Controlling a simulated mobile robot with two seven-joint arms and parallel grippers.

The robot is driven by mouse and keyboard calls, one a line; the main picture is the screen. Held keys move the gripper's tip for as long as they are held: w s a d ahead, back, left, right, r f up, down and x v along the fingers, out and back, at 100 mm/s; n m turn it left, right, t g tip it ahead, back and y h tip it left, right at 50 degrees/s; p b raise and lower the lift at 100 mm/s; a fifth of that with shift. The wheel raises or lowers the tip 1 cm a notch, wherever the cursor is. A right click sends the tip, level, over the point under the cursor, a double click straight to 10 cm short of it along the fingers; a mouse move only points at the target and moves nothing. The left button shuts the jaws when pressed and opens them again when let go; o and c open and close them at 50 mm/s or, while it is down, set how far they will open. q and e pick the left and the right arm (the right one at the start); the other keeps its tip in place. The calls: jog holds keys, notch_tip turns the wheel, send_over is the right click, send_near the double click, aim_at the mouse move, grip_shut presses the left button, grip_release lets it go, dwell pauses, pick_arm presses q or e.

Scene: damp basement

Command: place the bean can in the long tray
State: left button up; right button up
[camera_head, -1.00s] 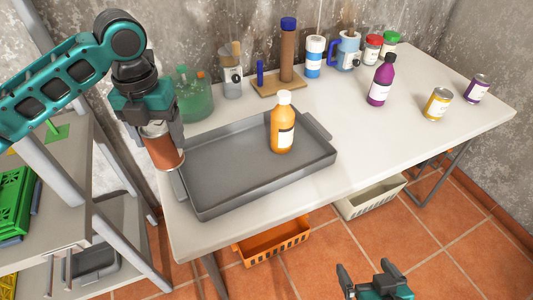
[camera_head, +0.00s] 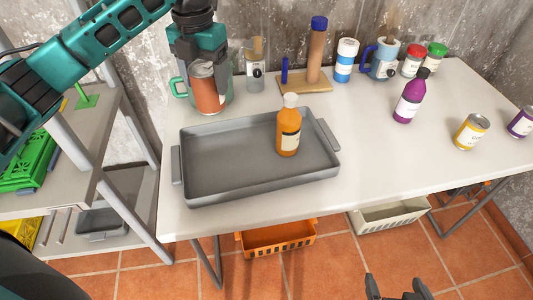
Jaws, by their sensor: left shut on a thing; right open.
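My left gripper (camera_head: 203,62) is shut on an orange-red can (camera_head: 208,92), held upright above the back left edge of the long tray; its label is too small to read. The long grey tray (camera_head: 215,175) lies on the left part of the white table. An orange bottle (camera_head: 288,133) with a white cap stands in its right part, and the tray's left part is bare. My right gripper (camera_head: 398,287) is open and empty, low at the bottom edge of the view, in front of the table.
A green glass jug (camera_head: 181,87) stands partly hidden behind the held can. A purple bottle (camera_head: 410,97) and a yellow can (camera_head: 471,132) stand right. The table's front middle is clear.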

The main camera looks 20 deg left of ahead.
aim_at(212, 106)
pick_arm(q)
jog(key=shift+w+d+r, duration=0.1)
jog(key=shift+w, duration=0.05)
jog(key=shift+f, duration=0.2)
notch_tip(212, 106, down, 20)
jog(key=shift+r+b, duration=0.25)
jog(key=shift+b, duration=0.65)
jog(key=shift+f, duration=0.2)
jog(key=o, duration=1.5)
jog(key=shift+c, duration=0.2)
notch_tip(212, 106, up, 12)
jog(key=shift+r+p, duration=0.2)
jog(key=shift+p, duration=0.35)
